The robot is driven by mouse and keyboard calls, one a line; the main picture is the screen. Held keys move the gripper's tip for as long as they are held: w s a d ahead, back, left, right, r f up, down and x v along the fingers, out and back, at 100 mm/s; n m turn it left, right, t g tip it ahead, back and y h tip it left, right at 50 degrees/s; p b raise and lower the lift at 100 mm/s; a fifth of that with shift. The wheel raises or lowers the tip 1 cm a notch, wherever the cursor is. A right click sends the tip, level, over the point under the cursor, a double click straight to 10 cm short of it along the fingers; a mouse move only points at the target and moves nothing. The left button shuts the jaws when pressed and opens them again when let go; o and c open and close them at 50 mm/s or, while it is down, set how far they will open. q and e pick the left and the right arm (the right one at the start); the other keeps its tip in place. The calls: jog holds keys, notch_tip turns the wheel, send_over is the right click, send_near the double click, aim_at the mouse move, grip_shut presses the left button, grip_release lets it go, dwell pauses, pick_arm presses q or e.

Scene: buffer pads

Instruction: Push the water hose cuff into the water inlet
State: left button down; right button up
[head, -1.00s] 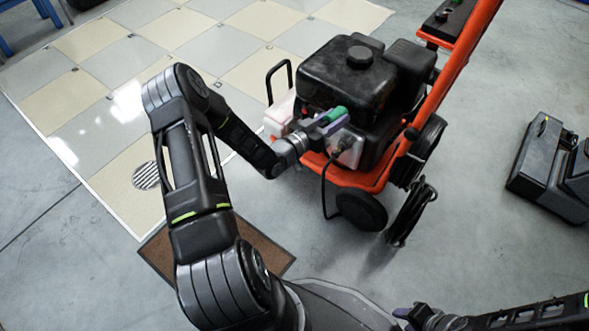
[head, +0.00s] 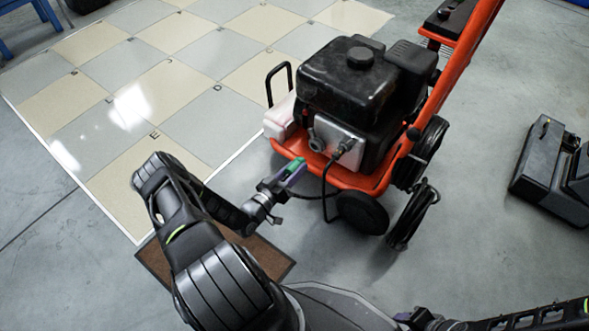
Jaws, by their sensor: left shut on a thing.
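My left gripper (head: 291,172) is shut on a small green piece, which looks like the hose cuff (head: 294,167). It is held in front of the pressure washer's orange base, apart from the pump. A dark line, apparently hose, runs from near the gripper towards the right. The grey pump block (head: 338,143) has a round port at its left, which looks like the water inlet (head: 315,141). A dark fitting with a black hose (head: 325,185) sits at the block's right. My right gripper (head: 404,316) shows only in part at the bottom edge; its jaws cannot be made out.
The orange-framed washer (head: 350,180) carries a black engine (head: 348,75) and a white container (head: 281,117). A coiled black cable or hose (head: 412,218) hangs by its wheels. A brown mat (head: 266,257) lies below my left arm. A black case (head: 545,160) is at right.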

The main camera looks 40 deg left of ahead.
aim_at(315, 148)
pick_arm(q)
jog(key=shift+w+b, duration=0.6)
jog(key=shift+w, duration=2.7)
jog(key=shift+w+a+f+b, duration=0.1)
jog(key=shift+b, duration=0.4)
jog(key=shift+w+a+b, duration=0.1)
jog(key=shift+w+b, duration=0.45)
jog(key=shift+b, duration=0.1)
jog(key=c, duration=0.8)
grip_release()
